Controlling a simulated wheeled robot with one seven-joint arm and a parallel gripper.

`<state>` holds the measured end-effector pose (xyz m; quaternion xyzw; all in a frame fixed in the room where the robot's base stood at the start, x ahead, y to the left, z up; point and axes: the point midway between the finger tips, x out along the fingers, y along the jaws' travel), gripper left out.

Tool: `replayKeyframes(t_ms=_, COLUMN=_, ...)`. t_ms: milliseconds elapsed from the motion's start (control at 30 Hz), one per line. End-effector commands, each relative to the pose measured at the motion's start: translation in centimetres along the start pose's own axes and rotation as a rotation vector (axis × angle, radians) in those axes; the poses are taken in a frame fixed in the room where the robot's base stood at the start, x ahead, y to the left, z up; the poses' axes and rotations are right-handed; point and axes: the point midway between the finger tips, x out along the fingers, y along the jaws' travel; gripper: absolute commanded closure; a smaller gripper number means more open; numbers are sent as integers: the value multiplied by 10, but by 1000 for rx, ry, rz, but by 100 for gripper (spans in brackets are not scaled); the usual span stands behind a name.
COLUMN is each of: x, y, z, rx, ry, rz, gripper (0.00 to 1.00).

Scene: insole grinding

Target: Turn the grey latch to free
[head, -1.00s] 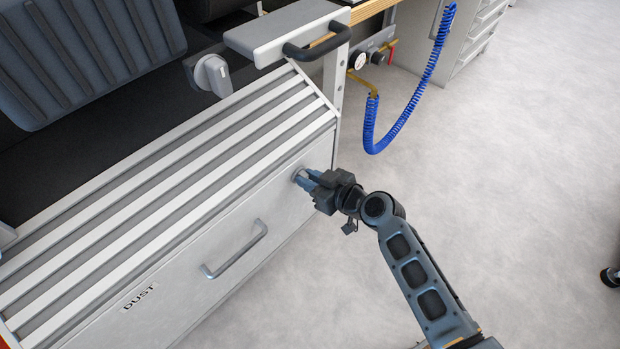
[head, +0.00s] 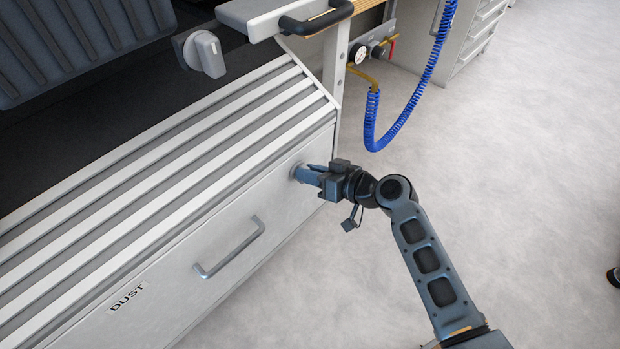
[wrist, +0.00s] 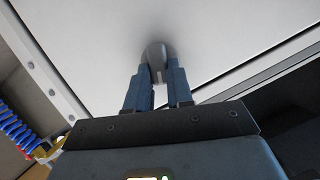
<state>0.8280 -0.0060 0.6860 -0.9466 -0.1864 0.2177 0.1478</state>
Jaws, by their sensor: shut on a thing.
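The grey latch (wrist: 154,54) sits on the pale front panel of the dust drawer, near its upper right end in the head view. In the wrist view it shows as a rounded grey knob between my fingertips. My gripper (head: 303,174) is shut on the latch, with its fingers on either side of it; it also shows in the wrist view (wrist: 158,78). In the head view my fingers hide most of the latch, and only part of its round base shows.
The drawer front (head: 180,290) carries a bar handle (head: 229,249) and a DUST label. Slatted ribs (head: 160,165) slope above it. A grey knob (head: 205,53), a black handle (head: 316,18) and a blue coiled hose (head: 412,110) are nearby.

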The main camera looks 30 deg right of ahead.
Motion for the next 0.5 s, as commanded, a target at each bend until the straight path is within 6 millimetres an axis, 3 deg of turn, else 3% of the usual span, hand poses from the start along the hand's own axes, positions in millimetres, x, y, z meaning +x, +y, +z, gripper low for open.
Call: replayKeyframes(t_ms=500, x=2, y=10, z=5, rx=455, ry=1, rz=-188, gripper=100)
